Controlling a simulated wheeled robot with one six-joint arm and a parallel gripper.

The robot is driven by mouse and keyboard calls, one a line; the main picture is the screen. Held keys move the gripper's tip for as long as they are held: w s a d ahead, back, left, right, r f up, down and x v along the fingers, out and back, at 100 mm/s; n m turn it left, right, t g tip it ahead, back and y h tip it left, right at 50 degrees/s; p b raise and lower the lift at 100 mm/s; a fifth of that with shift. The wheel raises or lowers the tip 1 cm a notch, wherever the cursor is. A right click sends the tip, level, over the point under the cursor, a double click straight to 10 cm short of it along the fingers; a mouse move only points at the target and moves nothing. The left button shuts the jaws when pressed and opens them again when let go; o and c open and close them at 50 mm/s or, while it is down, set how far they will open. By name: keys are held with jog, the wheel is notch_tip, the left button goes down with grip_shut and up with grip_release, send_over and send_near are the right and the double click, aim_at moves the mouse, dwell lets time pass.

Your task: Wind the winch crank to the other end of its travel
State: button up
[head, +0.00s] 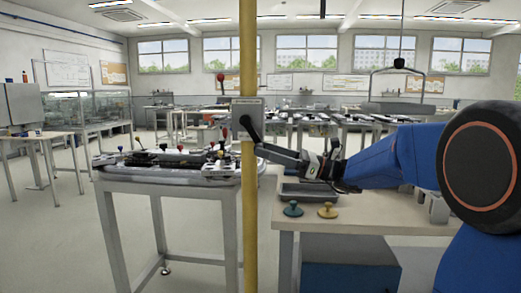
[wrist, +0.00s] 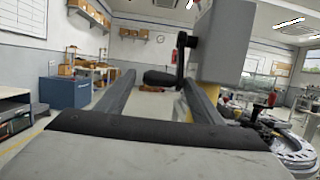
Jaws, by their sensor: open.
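The grey winch box (head: 248,114) is fixed to a yellow post, and fills the upper right of the wrist view (wrist: 222,42). Its black crank arm (head: 246,127) slants down and right in the head view; in the wrist view the crank arm (wrist: 181,55) hangs down beside the box. The black crank handle (wrist: 160,78) sticks out leftward from its lower end. My gripper (head: 259,149) reaches in from the right. In the wrist view its fingers (wrist: 158,75) are apart, with the handle showing between the tips. I cannot tell whether either finger touches it.
The yellow post (head: 249,215) stands in front of a grey table (head: 165,187) crowded with track parts and coloured knobs. A wooden bench (head: 350,214) at right carries a green knob (head: 293,209) and a yellow knob (head: 328,210).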

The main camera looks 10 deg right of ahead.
jog(key=v, duration=1.4)
jog(key=shift+s+d, duration=0.15)
jog(key=shift+d, duration=0.2)
jog(key=shift+f, duration=0.1)
